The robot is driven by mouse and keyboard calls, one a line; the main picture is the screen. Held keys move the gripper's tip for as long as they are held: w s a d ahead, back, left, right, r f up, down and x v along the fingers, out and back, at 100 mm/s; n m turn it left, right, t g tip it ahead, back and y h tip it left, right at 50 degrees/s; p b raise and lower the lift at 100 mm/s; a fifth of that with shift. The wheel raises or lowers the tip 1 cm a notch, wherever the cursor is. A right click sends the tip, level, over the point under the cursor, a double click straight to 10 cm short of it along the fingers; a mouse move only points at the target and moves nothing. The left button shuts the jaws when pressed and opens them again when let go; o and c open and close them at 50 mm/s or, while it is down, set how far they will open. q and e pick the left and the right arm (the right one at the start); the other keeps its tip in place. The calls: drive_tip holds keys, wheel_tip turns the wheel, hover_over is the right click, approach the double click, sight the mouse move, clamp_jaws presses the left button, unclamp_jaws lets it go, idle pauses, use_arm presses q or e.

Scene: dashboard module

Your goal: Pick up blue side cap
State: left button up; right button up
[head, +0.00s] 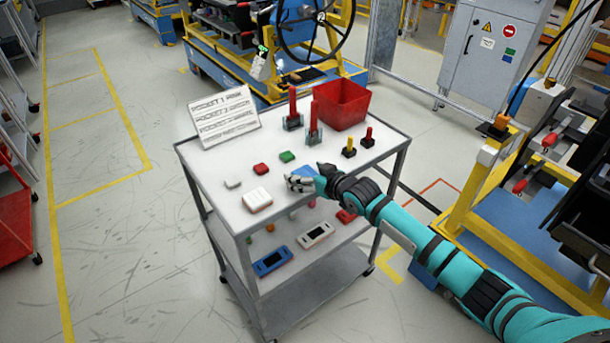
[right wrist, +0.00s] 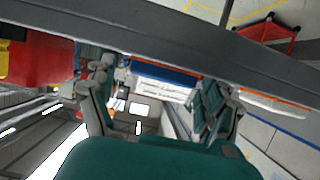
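The blue side cap (head: 304,171) lies on the cart's top near its right front part. It is partly hidden by my right gripper (head: 301,184), which is low over the tabletop beside it. In the upside-down right wrist view, the blue cap (right wrist: 160,70) shows as a blue strip between the two fingers of the right gripper (right wrist: 160,90). The fingers are spread, with a gap on either side of the cap. I cannot tell the exact distance to it. My left gripper is not in view.
The cart top (head: 215,165) also holds a white cap (head: 257,200), small red, green and white pieces, dark stands with red rods (head: 314,120), a red bin (head: 340,104) and a text sign (head: 224,117). The lower shelf holds a blue frame (head: 272,263) and a white frame (head: 314,235).

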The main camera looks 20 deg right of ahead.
drive_tip(key=shift+f, duration=0.2)
drive_tip(key=shift+c, duration=0.5)
drive_tip(key=shift+s, duration=0.15)
drive_tip(key=c, duration=0.9)
drive_tip(key=shift+d+f, duration=0.1)
drive_tip(key=shift+c, duration=1.2)
